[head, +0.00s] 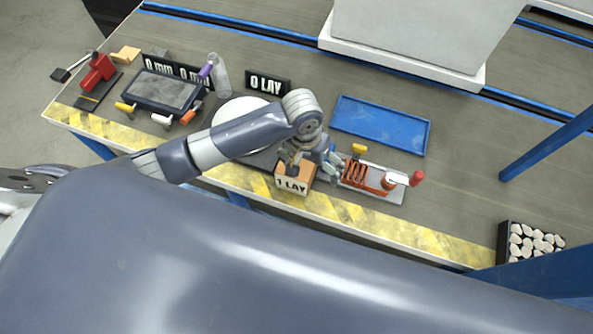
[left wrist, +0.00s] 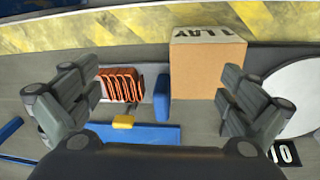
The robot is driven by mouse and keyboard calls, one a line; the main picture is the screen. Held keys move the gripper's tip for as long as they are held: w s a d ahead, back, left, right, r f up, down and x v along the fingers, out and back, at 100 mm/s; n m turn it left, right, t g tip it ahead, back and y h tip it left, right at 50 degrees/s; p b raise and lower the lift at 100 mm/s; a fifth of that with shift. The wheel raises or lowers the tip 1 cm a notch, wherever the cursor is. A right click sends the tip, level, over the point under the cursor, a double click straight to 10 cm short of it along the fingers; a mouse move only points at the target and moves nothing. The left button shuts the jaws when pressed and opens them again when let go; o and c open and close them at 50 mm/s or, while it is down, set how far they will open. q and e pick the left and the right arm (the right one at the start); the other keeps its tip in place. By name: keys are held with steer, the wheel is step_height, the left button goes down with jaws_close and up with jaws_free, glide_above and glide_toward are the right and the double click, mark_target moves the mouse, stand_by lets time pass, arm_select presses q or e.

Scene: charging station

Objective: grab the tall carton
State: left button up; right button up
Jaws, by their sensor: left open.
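The tall carton is a brown cardboard box (head: 291,181) with "1 LAY" printed on its pale side, near the table's front edge. In the left wrist view the carton (left wrist: 207,68) stands right of centre, beyond the fingers and nearer the right-hand one. My left gripper (head: 306,163) is over and beside the carton in the head view, covering part of its top. In the left wrist view the gripper (left wrist: 160,90) is open, its fingers wide apart with nothing held. My right gripper is not in view.
A fixture with orange coils (head: 354,174) and a red knob stands right of the carton. A white round plate (head: 229,108) lies behind the arm. A blue tray (head: 380,125) is empty. A black box of pale pieces (head: 502,240) stands at the right. A blue post (head: 545,148) rises there.

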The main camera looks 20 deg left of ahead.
arm_select(q)
steer(key=n+y, duration=0.1)
glide_above(300, 163)
steer(key=shift+r, duration=0.1)
steer(key=shift+w+a+f+n+y, duration=0.1)
steer(key=shift+a+f+n+y, duration=0.05)
steer(key=shift+f+n+y, duration=0.15)
step_height(300, 163, down, 5)
steer(key=f, duration=0.3)
steer(key=s+f, duration=0.1)
steer(key=shift+a+f+b, duration=0.15)
steer(key=shift+a+b, duration=0.15)
steer(key=shift+w+f, duration=0.1)
steer(key=shift+f, duration=0.35)
steer(key=c, duration=1.2)
